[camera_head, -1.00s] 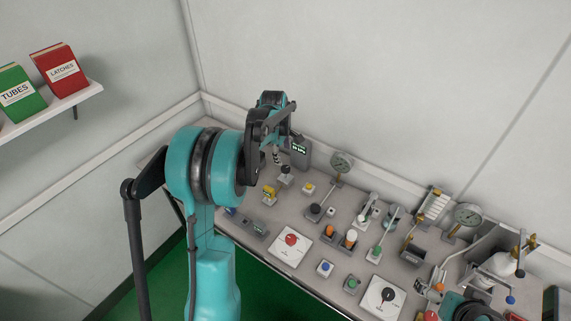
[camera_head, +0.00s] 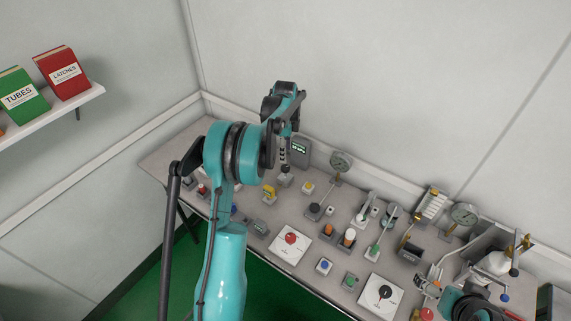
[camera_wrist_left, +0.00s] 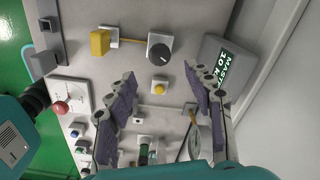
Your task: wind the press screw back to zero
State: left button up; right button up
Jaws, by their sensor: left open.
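What looks like the press screw (camera_head: 284,170) is an upright screw on a small grey base near the back of the bench, left of centre. In the left wrist view its round dark knob (camera_wrist_left: 160,50) with a pale mark sits on the grey base, just beyond my fingertips. My left gripper (camera_wrist_left: 160,78) is open and empty, its two purple-padded fingers spread wide, apart from the knob.
A yellow block (camera_head: 269,194) and a yellow button (camera_wrist_left: 160,88) are close by. A red knob plate (camera_head: 290,242), a gauge (camera_head: 340,163) and several levers crowd the bench. The wall runs behind.

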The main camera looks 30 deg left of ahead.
aim_at(286, 167)
pick_arm(q)
jog(key=shift+m, duration=0.5)
jog(key=shift+f, duration=0.3)
notch_tip(286, 167, down, 7)
jog(key=shift+f+b, duration=0.15)
jog(key=shift+b, duration=1.05)
jog(key=c, duration=1.2)
